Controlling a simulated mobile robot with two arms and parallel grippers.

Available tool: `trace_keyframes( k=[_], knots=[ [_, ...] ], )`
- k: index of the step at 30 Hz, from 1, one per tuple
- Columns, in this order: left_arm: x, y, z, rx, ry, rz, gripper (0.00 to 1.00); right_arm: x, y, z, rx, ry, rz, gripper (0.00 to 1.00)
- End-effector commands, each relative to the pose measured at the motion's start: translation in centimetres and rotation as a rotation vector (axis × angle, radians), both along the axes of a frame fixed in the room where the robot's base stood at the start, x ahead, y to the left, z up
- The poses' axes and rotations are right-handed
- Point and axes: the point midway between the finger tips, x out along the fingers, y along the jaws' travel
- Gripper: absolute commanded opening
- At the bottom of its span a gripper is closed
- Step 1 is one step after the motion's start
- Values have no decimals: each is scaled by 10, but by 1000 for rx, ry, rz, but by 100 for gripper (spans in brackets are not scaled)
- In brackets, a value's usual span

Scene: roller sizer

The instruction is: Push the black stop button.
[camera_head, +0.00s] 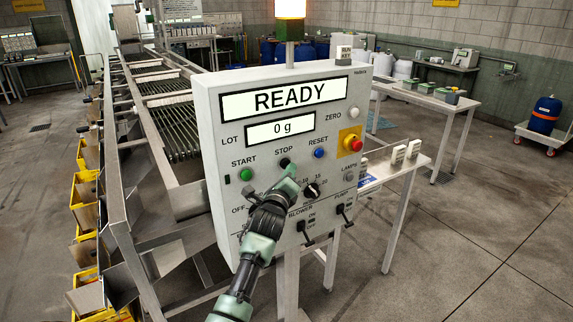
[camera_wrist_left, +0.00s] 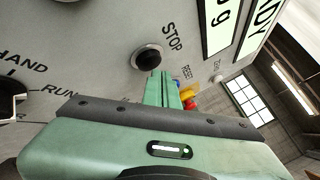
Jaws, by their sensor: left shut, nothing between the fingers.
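The black stop button (camera_head: 285,162) sits under the word STOP on the grey control panel (camera_head: 210,130), between the green start button (camera_head: 246,174) and the blue reset button (camera_head: 319,153). In the left wrist view the stop button (camera_wrist_left: 147,57) is a round black cap in a light ring, fully visible. My left gripper (camera_head: 291,172) is shut and empty. Its fingertips are just below the stop button in the head view. In the left wrist view the shut fingers (camera_wrist_left: 162,78) show close beside the button; I cannot tell if they touch. My right gripper is not in view.
A red emergency button (camera_head: 356,145) on yellow is at the panel's right. A black rotary knob (camera_head: 312,191) and the blower (camera_head: 306,232) and pump (camera_head: 344,213) levers are near my left gripper. The READY display (camera_head: 285,97) is above. The roller sizer (camera_head: 165,120) stands behind left.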

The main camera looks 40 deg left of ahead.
Motion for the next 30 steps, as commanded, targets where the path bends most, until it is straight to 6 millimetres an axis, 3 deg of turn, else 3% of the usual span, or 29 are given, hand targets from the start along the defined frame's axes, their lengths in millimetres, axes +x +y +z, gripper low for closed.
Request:
trace_keyframes(
  k=[14, 30],
  knots=[
    [-3, -8, -1, -1, 2, -1, 0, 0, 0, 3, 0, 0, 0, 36],
    [-21, -51, 0, -1, 2, -1, 0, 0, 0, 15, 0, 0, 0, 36]
  ],
)
